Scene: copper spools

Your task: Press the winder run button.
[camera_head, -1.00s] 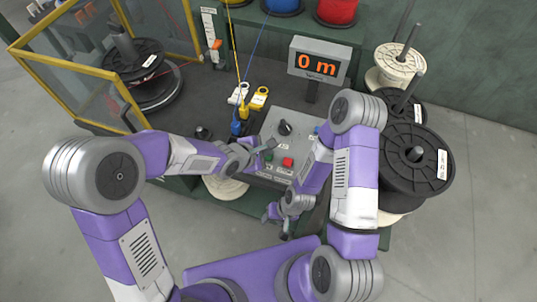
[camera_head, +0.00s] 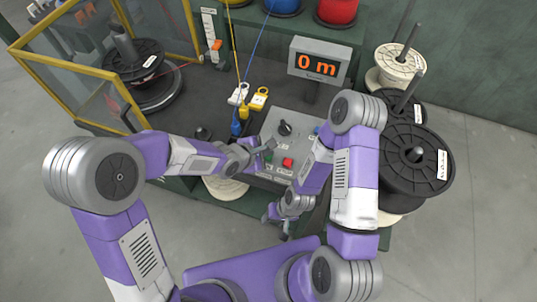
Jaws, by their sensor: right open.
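The grey winder control box (camera_head: 296,131) stands at the table's front edge. It carries a black knob (camera_head: 285,128), a red button (camera_head: 288,162) and, left of the red one, a small green button (camera_head: 268,157). Their labels are too small to read. My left gripper (camera_head: 265,147) is over the box's left front edge, close by the green button; I cannot tell whether it touches it, nor how its jaws stand. My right gripper (camera_head: 275,216) is open and empty, low in front of the box. My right arm hides the box's right part.
A display (camera_head: 318,61) reading "0 m" stands behind the box. Blue (camera_head: 236,127) and yellow (camera_head: 243,111) pieces on cables lie to its left. A black spool (camera_head: 148,60) sits inside the yellow-framed guard (camera_head: 70,66). Large black spools (camera_head: 434,185) stand at the right.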

